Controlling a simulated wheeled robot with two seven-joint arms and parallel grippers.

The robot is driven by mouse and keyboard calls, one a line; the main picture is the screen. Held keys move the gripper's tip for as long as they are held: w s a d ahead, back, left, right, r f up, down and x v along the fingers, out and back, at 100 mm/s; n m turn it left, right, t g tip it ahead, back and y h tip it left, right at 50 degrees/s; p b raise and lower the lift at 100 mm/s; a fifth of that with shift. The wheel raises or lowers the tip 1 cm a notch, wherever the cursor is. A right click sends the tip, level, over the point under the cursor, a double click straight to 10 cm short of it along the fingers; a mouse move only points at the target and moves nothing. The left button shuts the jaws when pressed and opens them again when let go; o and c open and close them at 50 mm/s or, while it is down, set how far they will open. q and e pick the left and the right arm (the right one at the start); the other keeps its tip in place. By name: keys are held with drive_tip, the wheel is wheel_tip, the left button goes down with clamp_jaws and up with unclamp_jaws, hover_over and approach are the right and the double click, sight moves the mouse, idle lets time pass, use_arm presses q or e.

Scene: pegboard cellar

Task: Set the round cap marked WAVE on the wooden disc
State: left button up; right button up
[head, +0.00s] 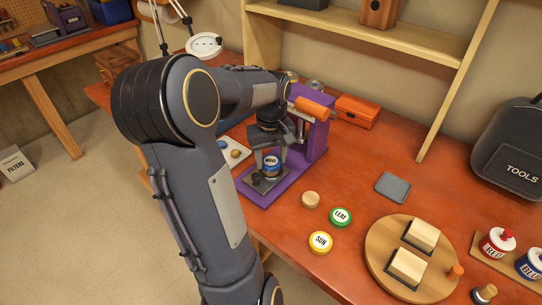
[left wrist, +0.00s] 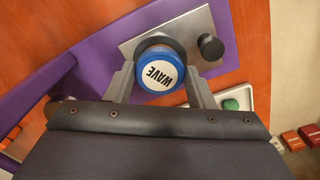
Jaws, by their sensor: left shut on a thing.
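The round blue cap marked WAVE (left wrist: 159,72) has a white top label. It also shows in the head view (head: 271,161), at the purple press (head: 256,191). My left gripper (left wrist: 158,80) has one finger on each side of the cap and is shut on it. The cap is over a dark round piece on the press's grey plate; I cannot tell if they touch. The small wooden disc (head: 311,200) lies bare on the table, right of the press. My right gripper is not in view.
The green LEAF cap (head: 341,217) and yellow SUN cap (head: 320,242) lie near the wooden disc. A large round wooden board (head: 384,235) with two blocks stands to the right. A grey pad (head: 393,187) lies behind. The press has an orange handle (head: 312,109).

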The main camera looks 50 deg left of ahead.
use_arm(q)
drive_tip(key=shift+f, duration=0.4)
idle(0.8)
drive_tip(key=o, duration=1.4)
drive_tip(key=shift+r, duration=0.1)
drive_tip(key=shift+r+p, duration=2.85)
drive_tip(key=shift+r, duration=0.65)
drive_tip(key=shift+f, duration=0.1)
